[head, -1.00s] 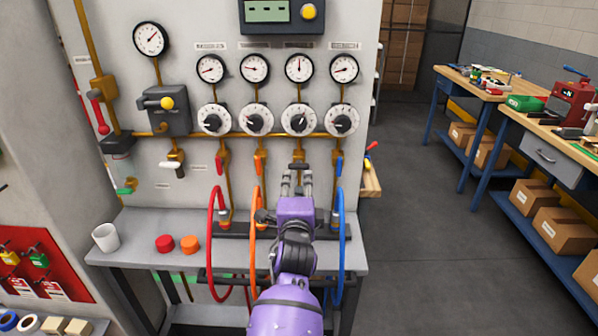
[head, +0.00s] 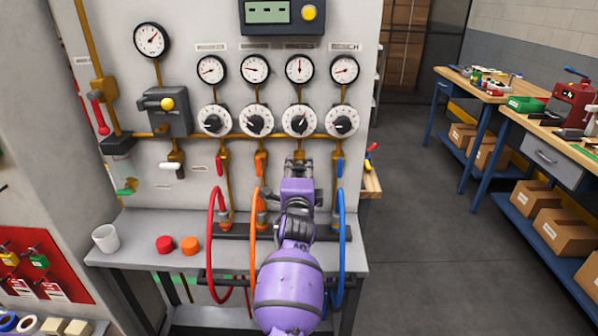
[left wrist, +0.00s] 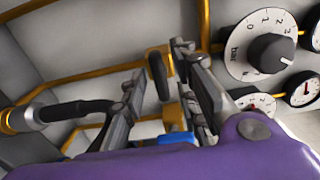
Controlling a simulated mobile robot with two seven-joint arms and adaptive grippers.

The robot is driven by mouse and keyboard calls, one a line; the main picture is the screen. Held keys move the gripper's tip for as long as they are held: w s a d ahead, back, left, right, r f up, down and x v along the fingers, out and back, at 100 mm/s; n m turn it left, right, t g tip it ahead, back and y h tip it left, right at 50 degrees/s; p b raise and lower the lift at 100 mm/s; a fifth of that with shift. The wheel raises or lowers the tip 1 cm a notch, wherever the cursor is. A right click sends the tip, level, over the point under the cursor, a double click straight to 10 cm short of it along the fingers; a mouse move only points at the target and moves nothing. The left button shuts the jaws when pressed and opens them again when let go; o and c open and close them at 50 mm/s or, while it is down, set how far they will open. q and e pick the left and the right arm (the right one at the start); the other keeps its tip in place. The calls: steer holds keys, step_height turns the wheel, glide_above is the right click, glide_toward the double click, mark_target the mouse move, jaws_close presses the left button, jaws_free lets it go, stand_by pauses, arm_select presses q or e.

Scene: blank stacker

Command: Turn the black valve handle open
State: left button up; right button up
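The black valve handle (left wrist: 158,76) shows in the left wrist view as a dark, rounded lever on a brass fitting. It lies in the gap between the fingers of my left gripper (left wrist: 165,98). The fingers are apart, one on each side of it, and I cannot tell whether either touches it. In the head view my left gripper (head: 299,168) is at the third outlet from the left, below its dial, and largely hides the handle. My right gripper is not in view.
A red hose (head: 213,245), an orange hose (head: 254,235) and a blue hose (head: 341,240) hang close around my left arm. A white cup (head: 105,238), a red cap (head: 165,244) and an orange cap (head: 189,245) stand on the grey shelf. The floor at right is clear.

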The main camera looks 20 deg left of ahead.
arm_select(q)
jaws_close()
steer(key=shift+r+n, duration=0.1)
steer(key=shift+n, duration=0.2)
steer(key=n, duration=0.3)
steer(key=shift+n, duration=0.4)
steer(key=n, duration=0.4)
steer(key=shift+r+n, duration=0.15)
steer(key=shift+n, duration=0.15)
steer(key=n, duration=0.4)
steer(key=shift+p, duration=0.4)
steer(key=shift+r+n+p, duration=0.1)
steer(key=shift+n+p, duration=0.25)
steer(key=shift+n, duration=2.15)
